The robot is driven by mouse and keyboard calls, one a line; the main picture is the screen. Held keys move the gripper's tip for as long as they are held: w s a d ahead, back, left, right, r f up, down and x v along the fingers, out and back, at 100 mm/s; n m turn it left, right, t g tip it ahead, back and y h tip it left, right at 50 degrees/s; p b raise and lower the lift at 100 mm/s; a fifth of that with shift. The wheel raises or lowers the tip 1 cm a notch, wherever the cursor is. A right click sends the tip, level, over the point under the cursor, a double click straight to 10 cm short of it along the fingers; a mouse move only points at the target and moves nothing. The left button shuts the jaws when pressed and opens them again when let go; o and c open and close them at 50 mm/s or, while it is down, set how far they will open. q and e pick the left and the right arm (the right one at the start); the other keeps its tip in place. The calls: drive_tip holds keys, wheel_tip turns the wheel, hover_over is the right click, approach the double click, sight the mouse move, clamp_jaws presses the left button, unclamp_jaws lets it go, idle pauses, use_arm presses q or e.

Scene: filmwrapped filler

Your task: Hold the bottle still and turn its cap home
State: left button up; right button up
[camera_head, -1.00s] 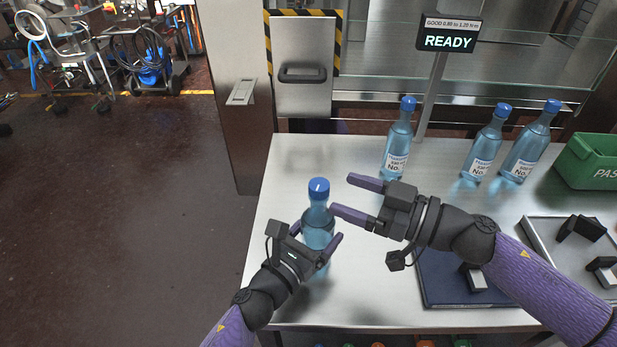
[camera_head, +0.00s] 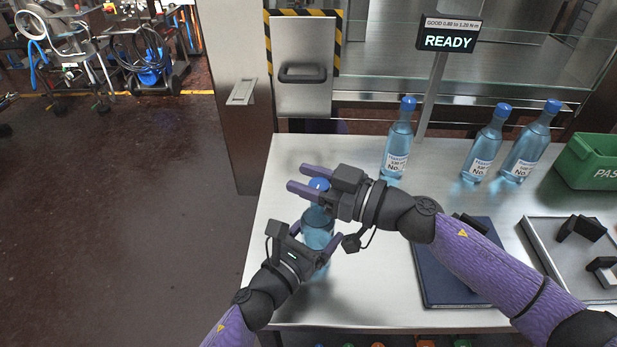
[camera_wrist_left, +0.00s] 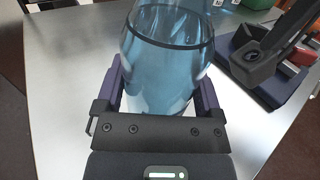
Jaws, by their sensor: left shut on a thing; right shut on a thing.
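A clear blue bottle (camera_head: 317,228) stands upright on the metal table near its left edge. Its blue cap (camera_head: 319,184) shows between the fingers of my right gripper (camera_head: 304,179), which is shut on it from the right. My left gripper (camera_head: 315,240) is shut around the bottle's body from the lower left. In the left wrist view, the bottle (camera_wrist_left: 165,60) fills the space between the two fingers of my left gripper (camera_wrist_left: 160,90). The bottle's neck is partly hidden by my right gripper in the head view.
Several capped, labelled blue bottles (camera_head: 397,145) stand at the back of the metal table (camera_head: 330,160). A sign (camera_head: 448,36) on a post reads READY. A green bin (camera_head: 590,160) and a grey tray (camera_head: 540,240) are at right. A dark blue mat (camera_head: 450,285) lies under my right arm.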

clamp_jaws()
drive_tip(key=m+t+h, duration=0.1)
drive_tip(key=t, duration=0.1)
drive_tip(key=m+t+h, duration=0.3)
drive_tip(key=m+t, duration=0.1)
drive_tip(key=shift+w+d+r, duration=0.1)
drive_tip(key=shift+w+d, duration=0.05)
drive_tip(key=shift+w, duration=0.15)
drive_tip(key=shift+w+d+m+t+h, duration=0.15)
drive_tip(key=shift+m+t+h, duration=0.9)
drive_tip(key=shift+h, duration=0.55)
drive_tip(key=shift+d, duration=0.1)
drive_tip(key=o, duration=1.1)
unclamp_jaws()
drive_tip(key=shift+c, duration=0.2)
